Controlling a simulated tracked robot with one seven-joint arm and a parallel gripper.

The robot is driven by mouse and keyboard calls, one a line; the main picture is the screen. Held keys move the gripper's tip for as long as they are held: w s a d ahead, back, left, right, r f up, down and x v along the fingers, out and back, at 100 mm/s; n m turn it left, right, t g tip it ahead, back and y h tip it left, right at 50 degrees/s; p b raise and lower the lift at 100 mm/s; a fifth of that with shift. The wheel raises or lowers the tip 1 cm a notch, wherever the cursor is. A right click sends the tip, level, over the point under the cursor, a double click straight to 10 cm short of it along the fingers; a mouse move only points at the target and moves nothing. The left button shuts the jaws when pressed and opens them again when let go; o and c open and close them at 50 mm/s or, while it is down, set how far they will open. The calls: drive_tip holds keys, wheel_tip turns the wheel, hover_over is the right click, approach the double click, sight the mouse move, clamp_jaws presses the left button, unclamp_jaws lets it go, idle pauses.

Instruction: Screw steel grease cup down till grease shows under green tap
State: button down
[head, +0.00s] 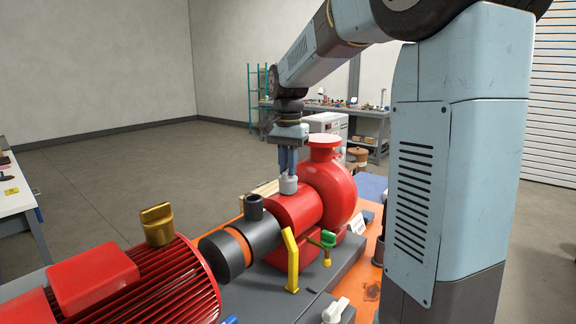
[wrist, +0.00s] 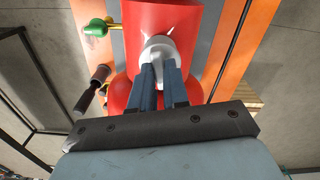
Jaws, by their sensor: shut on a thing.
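The steel grease cup (head: 288,185) stands upright on top of the red bearing housing (head: 293,208). My gripper (head: 288,174) points straight down and is shut on the cup. In the wrist view the cup (wrist: 158,50) shows between the ends of my two blue fingers (wrist: 158,72). The green tap (head: 328,239) sticks out from the side of the housing, with a brass spout below it. It also shows in the wrist view (wrist: 97,27). I cannot make out any grease under the tap.
A red pump casing (head: 328,180) rises close behind the cup. A yellow bracket (head: 291,260) stands in front of the housing. A black coupling (head: 238,246) and a red finned motor (head: 140,285) lie to the left.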

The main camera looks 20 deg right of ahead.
drive_tip(key=shift+m, duration=0.5)
drive_tip(key=c, duration=1.1)
unclamp_jaws()
wheel_tip(320, 180, up, 14)
drive_tip(key=shift+f, duration=0.15)
